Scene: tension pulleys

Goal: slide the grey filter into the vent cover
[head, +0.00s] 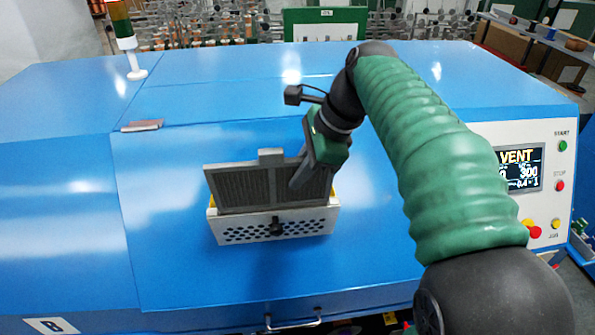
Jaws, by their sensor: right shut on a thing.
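The grey filter (255,189) is a flat, ribbed rectangular panel with a small tab on its top edge. It stands roughly upright at the vent cover (234,228), a white perforated box with a black knob on its front, on the sloping blue machine top. The filter's lower edge is hidden behind the cover's front wall, so I cannot tell how deep it sits. My right gripper (298,184) is shut on the filter near its right side. Yellow bits show at both ends of the cover. My left gripper is not in view.
The blue machine (160,230) fills most of the view, with open surface around the cover. A control panel (518,175) with a screen and buttons is at the right. A signal light (122,25) stands at the back left. A handle (293,324) is at the front edge.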

